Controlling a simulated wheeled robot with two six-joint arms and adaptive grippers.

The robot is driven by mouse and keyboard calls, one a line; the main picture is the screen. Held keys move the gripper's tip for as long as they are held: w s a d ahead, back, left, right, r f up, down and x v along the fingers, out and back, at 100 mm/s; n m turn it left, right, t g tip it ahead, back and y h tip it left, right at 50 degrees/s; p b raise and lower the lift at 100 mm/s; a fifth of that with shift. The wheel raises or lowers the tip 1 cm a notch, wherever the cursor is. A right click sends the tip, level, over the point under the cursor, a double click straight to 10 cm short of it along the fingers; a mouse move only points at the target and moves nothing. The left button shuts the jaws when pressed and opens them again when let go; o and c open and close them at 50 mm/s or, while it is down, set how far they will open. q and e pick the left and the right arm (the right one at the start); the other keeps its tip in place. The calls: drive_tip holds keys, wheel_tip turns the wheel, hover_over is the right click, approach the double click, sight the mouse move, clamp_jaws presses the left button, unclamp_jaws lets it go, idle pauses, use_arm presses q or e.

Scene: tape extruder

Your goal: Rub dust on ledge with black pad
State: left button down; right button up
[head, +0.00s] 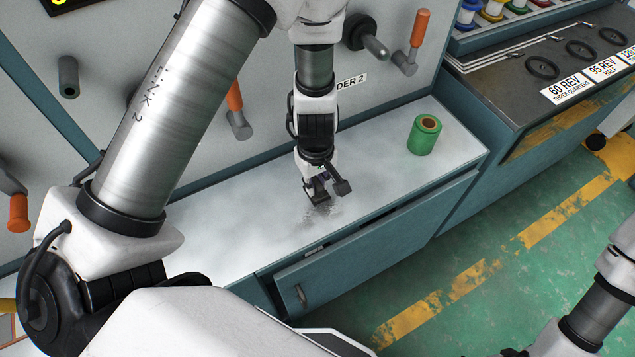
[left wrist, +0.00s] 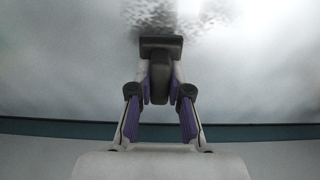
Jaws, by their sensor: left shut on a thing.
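My left gripper (head: 326,190) is over the white ledge (head: 262,218) of the machine, fingers pointing down. In the left wrist view the gripper (left wrist: 160,95) is shut on the dark handle of the black pad (left wrist: 160,42). The pad's wide flat end is at or very near the ledge surface; exact contact cannot be told. A grey speckled dust patch (head: 332,212) lies beside the pad; it also shows just beyond the pad in the left wrist view (left wrist: 185,15). Part of the patch may be hidden under the pad.
A green roll (head: 423,136) stands on the ledge to the right. Orange-handled levers (head: 412,45) stick out from the panel behind. A drawer (head: 330,270) below the ledge is slightly ajar. The ledge between gripper and roll is clear.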

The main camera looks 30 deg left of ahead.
sight(317, 184)
use_arm(q)
drive_tip(key=r, duration=0.1)
drive_tip(key=r+p, duration=0.2)
drive_tip(key=shift+s+d+r, duration=0.25)
drive_tip(key=shift+s+r, duration=0.05)
drive_tip(key=shift+r, duration=0.1)
drive_tip(key=shift+w+a+r+p, duration=0.15)
drive_tip(key=shift+r+p, duration=0.4)
drive_tip(key=shift+p, duration=0.3)
wheel_tip(317, 184, up, 2)
drive_tip(key=shift+r+p, duration=0.15)
drive_tip(key=shift+p, duration=0.95)
